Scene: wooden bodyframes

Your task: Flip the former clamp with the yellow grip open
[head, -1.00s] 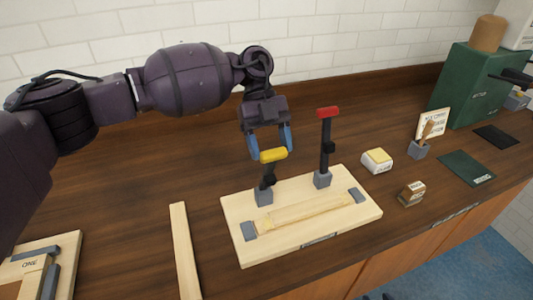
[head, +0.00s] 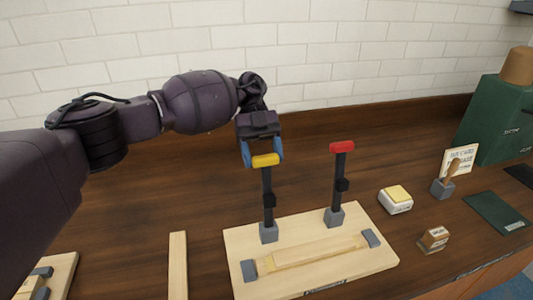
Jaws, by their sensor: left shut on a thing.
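The former clamp with the yellow grip (head: 265,160) stands upright on the left rear of the pale wooden board (head: 365,263). Its dark lever rises from a grey block (head: 268,233). My left gripper (head: 263,158) is shut on the yellow grip, with a blue finger on each side of it. A second clamp with a red grip (head: 342,147) stands upright to its right. A pale wooden strip (head: 310,253) lies on the board between grey end blocks. My right gripper is not in view.
A loose wooden strip (head: 178,265) lies left of the board, and part of another board (head: 60,270) shows at the lower left. A white and yellow block (head: 396,199), a small stamp (head: 433,239), a card (head: 459,160) and a green box (head: 497,120) stand to the right.

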